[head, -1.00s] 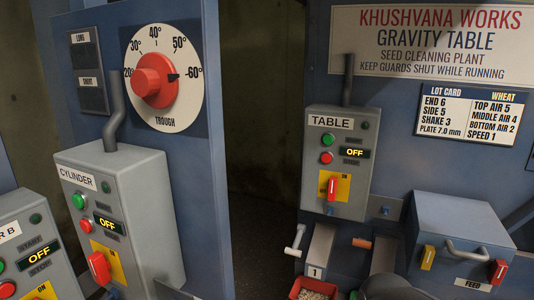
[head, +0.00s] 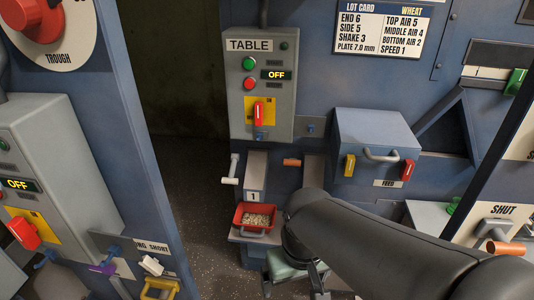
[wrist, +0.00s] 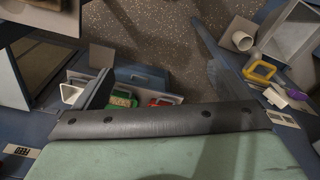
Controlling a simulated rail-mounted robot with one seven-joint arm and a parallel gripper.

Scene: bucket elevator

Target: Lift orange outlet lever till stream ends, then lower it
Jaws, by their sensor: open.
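An orange lever handle (head: 292,162) sticks out on the blue machine, right of the numbered outlet chute (head: 255,176). Another orange, copper-toned handle (head: 505,248) sits at the right edge beside a plate marked SHUT (head: 503,210). I cannot tell from the lettering which is the outlet lever. My gripper (head: 296,284) is open, low in front of the machine and below the first orange handle, touching neither. In the wrist view its dark fingers (wrist: 155,65) are spread apart with nothing between them. No falling stream is clear; my arm hides the area under the first handle.
A red tray (head: 243,214) of pale seeds stands under chute 1, with a white handle (head: 230,170) beside it. The grey TABLE box (head: 262,100) reads OFF. A blue feed box (head: 374,140) juts out. Yellow, white and purple parts crowd the left. Dark floor (head: 190,190) is free between machines.

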